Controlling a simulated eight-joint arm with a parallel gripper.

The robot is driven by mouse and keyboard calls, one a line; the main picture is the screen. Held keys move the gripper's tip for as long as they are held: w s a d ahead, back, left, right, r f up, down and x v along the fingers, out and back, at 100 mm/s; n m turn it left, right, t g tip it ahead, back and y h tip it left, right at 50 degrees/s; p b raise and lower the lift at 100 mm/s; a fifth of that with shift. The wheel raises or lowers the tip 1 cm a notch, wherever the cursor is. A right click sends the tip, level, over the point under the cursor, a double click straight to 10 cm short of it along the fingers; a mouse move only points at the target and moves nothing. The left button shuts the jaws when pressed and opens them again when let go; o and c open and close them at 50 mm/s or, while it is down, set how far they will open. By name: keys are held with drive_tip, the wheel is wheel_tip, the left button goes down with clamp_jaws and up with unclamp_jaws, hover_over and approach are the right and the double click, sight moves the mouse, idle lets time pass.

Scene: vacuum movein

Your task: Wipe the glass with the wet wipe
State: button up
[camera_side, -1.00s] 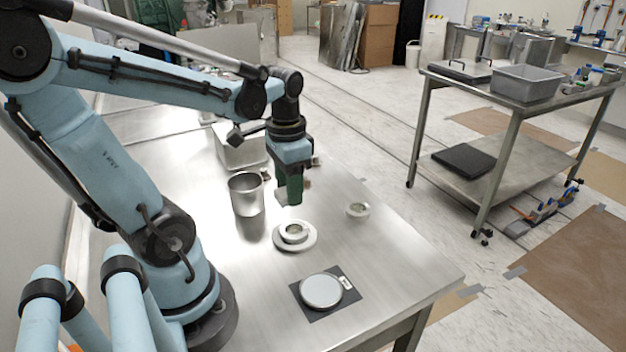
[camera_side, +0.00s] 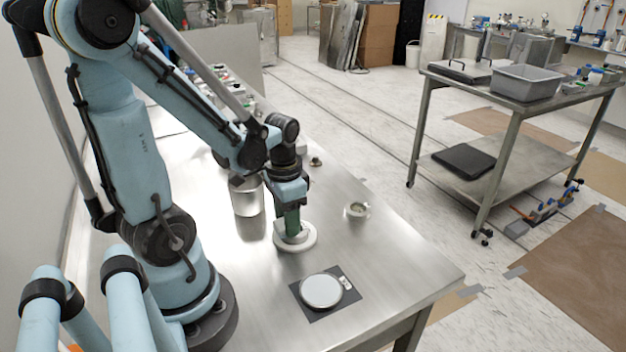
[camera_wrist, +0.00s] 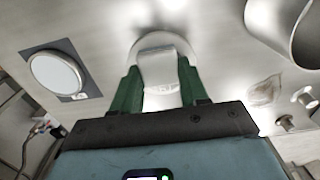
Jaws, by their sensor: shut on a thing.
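My gripper (camera_wrist: 158,88) points down with its green fingers shut on a pale, block-like piece, apparently the wet wipe (camera_wrist: 158,68), with faint markings. In the side view my gripper (camera_side: 292,230) is low over a round white flange-like piece (camera_side: 308,244), and its fingers hide the middle of it. In the wrist view the wipe overlaps the round piece's pale rim (camera_wrist: 128,52); whether they touch is unclear. A pale round disc (camera_side: 320,290), which may also be glass, lies on a dark square mat (camera_side: 349,297); it shows left in the wrist view (camera_wrist: 56,74).
A metal beaker (camera_side: 247,200) stands behind my gripper. A crumpled translucent piece (camera_wrist: 263,92) and small metal studs (camera_wrist: 284,123) lie right in the wrist view. The table front is clear around the mat.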

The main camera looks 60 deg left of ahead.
sight(304, 226)
drive_tip(key=shift+w+f, duration=0.35)
drive_tip(key=shift+w, duration=0.4)
drive_tip(key=shift+c, duration=0.4)
drive_tip(key=shift+w+r, duration=0.15)
drive_tip(key=shift+w, duration=1)
drive_tip(key=s, duration=0.3)
drive_tip(key=shift+s, duration=0.45)
drive_tip(key=shift+r, duration=3.95)
